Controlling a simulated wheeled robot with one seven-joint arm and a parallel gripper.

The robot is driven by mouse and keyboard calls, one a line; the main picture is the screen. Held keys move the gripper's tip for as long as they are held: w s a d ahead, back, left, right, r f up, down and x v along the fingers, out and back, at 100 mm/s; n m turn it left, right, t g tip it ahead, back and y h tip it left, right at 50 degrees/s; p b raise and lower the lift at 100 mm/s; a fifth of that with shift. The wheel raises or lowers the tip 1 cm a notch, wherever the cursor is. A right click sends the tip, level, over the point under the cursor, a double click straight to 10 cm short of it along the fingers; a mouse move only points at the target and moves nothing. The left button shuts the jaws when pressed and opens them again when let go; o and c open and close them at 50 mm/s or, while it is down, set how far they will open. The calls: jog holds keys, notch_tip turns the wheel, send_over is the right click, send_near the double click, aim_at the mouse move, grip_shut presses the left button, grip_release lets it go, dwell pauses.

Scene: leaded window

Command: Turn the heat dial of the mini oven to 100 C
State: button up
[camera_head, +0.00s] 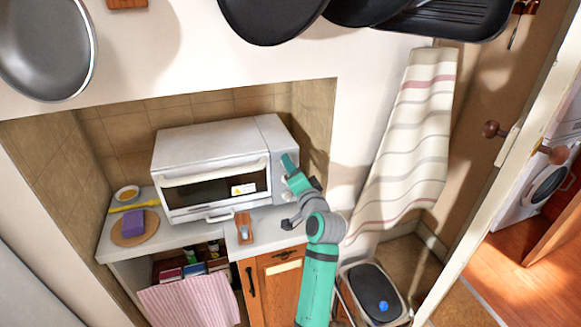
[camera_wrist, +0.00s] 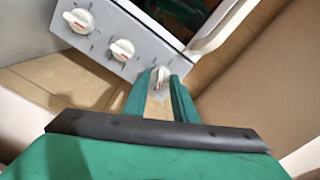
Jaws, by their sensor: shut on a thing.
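The white mini oven (camera_head: 212,150) stands on the counter in the alcove, its control panel on the right of its front. In the wrist view the panel (camera_wrist: 100,50) carries three white dials in a row. My gripper (camera_wrist: 160,82) is shut on the end dial (camera_wrist: 160,72), which appears to be the top one in the head view. The middle dial (camera_wrist: 122,49) and the far dial (camera_wrist: 78,20) are free, with red marks. The scale and labels are too small to read, so I cannot tell the held dial's setting. My gripper (camera_head: 290,163) hides that dial in the head view.
The oven door handle (camera_wrist: 222,25) is close beside the held dial. A wooden board (camera_head: 243,228) with a small item lies before the oven. A purple block (camera_head: 133,222) rests on a round board at left. A striped cloth (camera_head: 405,140) hangs at right.

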jog(key=shift+d+m, duration=0.1)
jog(key=shift+m, duration=0.5)
jog(key=shift+f, duration=0.1)
jog(key=o, duration=1)
jog(key=v, duration=1)
jog(key=shift+s+d, duration=0.1)
jog(key=shift+s, duration=0.3)
